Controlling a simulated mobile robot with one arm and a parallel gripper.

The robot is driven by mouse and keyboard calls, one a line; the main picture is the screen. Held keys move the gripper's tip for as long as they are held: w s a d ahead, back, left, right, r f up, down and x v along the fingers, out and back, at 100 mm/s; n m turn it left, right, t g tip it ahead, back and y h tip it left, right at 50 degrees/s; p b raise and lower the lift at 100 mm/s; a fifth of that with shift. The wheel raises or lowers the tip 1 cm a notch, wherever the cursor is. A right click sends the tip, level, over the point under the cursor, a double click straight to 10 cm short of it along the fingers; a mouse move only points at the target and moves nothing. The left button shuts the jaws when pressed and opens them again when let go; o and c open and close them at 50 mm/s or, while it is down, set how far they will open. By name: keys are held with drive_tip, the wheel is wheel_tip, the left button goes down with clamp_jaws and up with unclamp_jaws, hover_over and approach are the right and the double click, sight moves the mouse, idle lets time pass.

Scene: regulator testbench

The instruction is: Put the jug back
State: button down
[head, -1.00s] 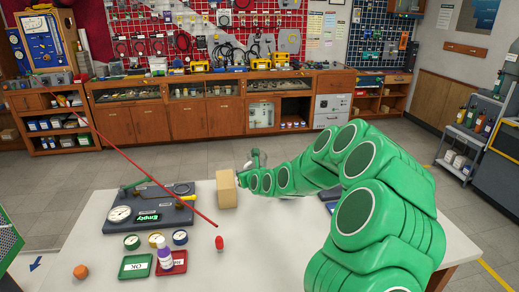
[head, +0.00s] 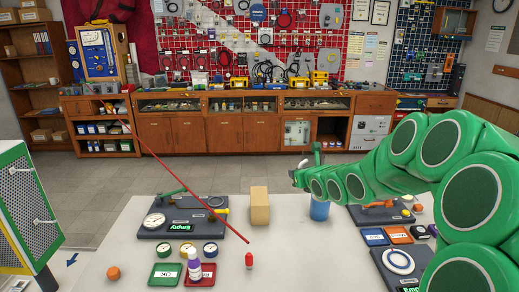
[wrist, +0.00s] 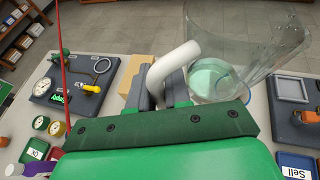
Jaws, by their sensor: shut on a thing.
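The jug (wrist: 260,45) is clear, with a pale teal round bottom and a thick white handle (wrist: 178,60), in the wrist view. My gripper (wrist: 163,88) is shut on the handle; its grey fingers sit on either side of it. In the head view my gripper (head: 298,178) is above the table, right of the wooden block. A blue cylinder (head: 319,211) shows just below my arm; I cannot tell whether it is the jug's lower part. My arm hides what is behind it. I cannot tell whether the jug touches the table.
The wooden block (head: 259,206) stands close by. Red (head: 208,275) and green trays, a small red object (head: 249,260) and an orange piece are in front. More boards and trays lie right.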

drive_tip(key=s+a+f+n+g+y, duration=0.4)
drive_tip(key=s+f+n+g+y, duration=0.35)
drive_tip(key=s+f, duration=0.5)
drive_tip(key=shift+n+t, duration=0.55)
drive_tip(key=shift+t, duration=0.1)
drive_tip(key=shift+s+d+f, duration=0.15)
drive_tip(key=shift+f, duration=1.7)
drive_tip(key=shift+s+d+f, duration=0.1)
drive_tip(key=shift+f, duration=1.7)
drive_tip(key=shift+f, duration=0.1)
drive_tip(key=c, duration=1.1)
unclamp_jaws()
